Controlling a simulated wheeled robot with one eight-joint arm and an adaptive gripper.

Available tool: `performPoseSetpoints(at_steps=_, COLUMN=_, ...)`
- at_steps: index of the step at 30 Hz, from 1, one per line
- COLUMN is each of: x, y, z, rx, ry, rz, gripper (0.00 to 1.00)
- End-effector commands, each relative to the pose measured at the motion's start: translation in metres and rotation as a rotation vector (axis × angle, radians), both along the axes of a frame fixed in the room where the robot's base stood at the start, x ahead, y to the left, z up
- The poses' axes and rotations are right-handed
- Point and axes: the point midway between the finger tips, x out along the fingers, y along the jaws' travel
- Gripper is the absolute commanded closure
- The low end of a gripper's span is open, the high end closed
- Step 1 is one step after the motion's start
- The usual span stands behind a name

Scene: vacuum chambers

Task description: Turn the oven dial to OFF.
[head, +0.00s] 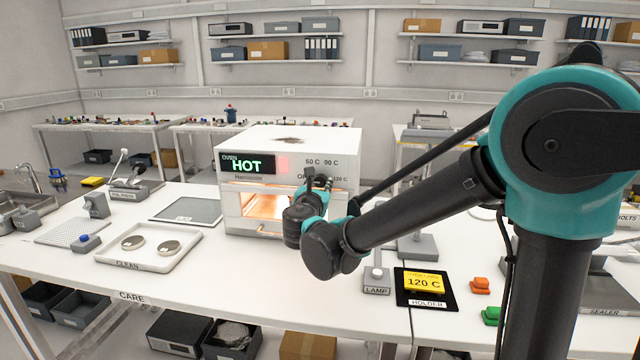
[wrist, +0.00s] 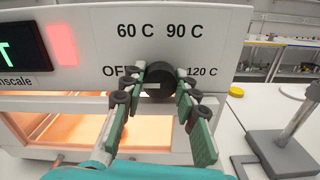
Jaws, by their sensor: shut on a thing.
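The white oven (head: 338,146) stands on the bench, its display (head: 245,163) reading "HOT" beside a red lit panel, and its window glows orange. In the wrist view the black round dial (wrist: 159,79) sits on the oven front among the labels 60 C, 90 C, 120 C and OFF. The OFF label (wrist: 115,71) is at the dial's left, partly covered by a finger. My gripper (wrist: 160,84) has its green-padded fingers on either side of the dial, shut on it. I cannot tell which label the dial points to. In the head view my arm hides most of the dial.
A clean tray (head: 188,262) with two discs lies left of the oven, near a dark flat plate (head: 187,210). Bench between tray and lamp is clear.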

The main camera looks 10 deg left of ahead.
Motion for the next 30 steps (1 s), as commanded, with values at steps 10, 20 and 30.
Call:
performPoseSetpoints(at_steps=10, x=0.0, y=0.0, z=0.0, rx=0.001, ry=0.001, rz=0.0, gripper=0.49)
performPoseSetpoints(at_steps=20, x=-0.014, y=0.0, z=0.0, rx=0.001, ry=0.001, rz=0.002, gripper=0.49)
performPoseSetpoints(at_steps=30, x=-0.082, y=-0.004, z=0.0, rx=0.001, ry=0.001, rz=0.004, gripper=0.49)
